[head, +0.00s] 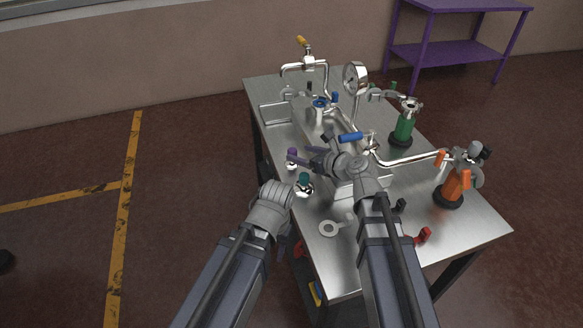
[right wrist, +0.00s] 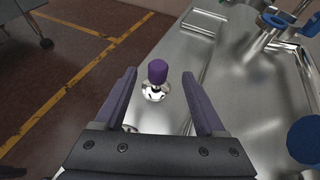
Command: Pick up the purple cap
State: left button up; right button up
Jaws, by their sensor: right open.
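The purple cap (head: 291,152) sits on top of a small shiny metal fitting (head: 291,166) near the left edge of the steel table. In the right wrist view the purple cap (right wrist: 157,71) stands upright on its fitting (right wrist: 155,92), ahead of and between my fingers. My right gripper (head: 304,160) is open and empty, just right of the cap in the head view; its fingers (right wrist: 160,75) appear either side of the cap, and I cannot tell whether they touch it. My left gripper (head: 285,243) hangs by the table edge, mostly hidden by its own wrist.
A teal-capped fitting (head: 304,178) stands close to the purple one. Pipes, a gauge (head: 355,78), a green bottle (head: 404,127) and an orange one (head: 452,186) crowd the right side of the steel table (head: 480,228).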

jog(key=shift+f+b+x, duration=0.2)
jog(key=shift+b+x, duration=0.2)
jog(key=shift+x, duration=0.65)
jog(key=shift+b+x, duration=1)
jog(key=shift+x, duration=1.9)
jog(key=shift+s+a+r, duration=0.1)
jog(key=shift+a, duration=0.05)
jog(key=shift+c, duration=0.2)
grip_shut()
